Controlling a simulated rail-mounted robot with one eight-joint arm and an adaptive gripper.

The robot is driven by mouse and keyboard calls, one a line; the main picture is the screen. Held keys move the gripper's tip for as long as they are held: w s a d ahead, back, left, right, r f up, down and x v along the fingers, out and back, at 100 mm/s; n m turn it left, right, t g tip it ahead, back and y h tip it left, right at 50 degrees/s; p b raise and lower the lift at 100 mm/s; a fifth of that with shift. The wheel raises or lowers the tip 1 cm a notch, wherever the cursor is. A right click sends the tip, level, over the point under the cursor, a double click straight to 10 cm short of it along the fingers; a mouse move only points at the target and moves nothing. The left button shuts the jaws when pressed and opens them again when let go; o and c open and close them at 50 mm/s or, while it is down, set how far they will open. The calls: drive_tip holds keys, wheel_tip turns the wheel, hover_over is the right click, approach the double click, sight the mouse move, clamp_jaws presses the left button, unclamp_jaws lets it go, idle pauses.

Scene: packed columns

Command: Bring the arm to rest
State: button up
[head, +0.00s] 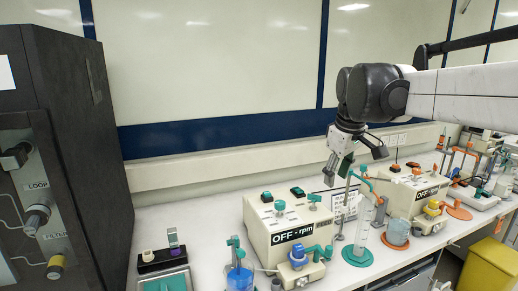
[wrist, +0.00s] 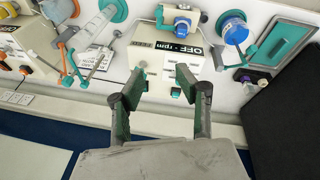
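My gripper (head: 343,167) hangs from the arm at the centre right in the head view, above the bench and behind the pump boxes. In the wrist view my gripper (wrist: 157,83) has its two green-padded fingers spread apart, with nothing between them. Beyond the fingertips in that view is a cream box labelled "OFF - rpm" (wrist: 157,58). The same cream box (head: 275,228) stands below and left of the gripper in the head view. The gripper appears clear of it.
A second cream "OFF - rpm" box (head: 408,190) stands to the right. A dark cabinet (head: 50,150) rises at left. A yellow bin (head: 490,265) is at lower right. The space above the bench at left is free.

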drive_tip(key=s+f+m+t, duration=0.2)
drive_tip(key=s+f, duration=0.4)
drive_tip(key=s, duration=0.7)
drive_tip(key=s+f+m+t, duration=0.2)
drive_tip(key=s+f+m, duration=0.3)
drive_tip(key=s, duration=0.7)
wheel_tip(320, 180, down, 2)
drive_tip(key=shift+s+d+f, duration=0.15)
drive_tip(key=shift+s+f, duration=0.05)
drive_tip(key=shift+s, duration=0.15)
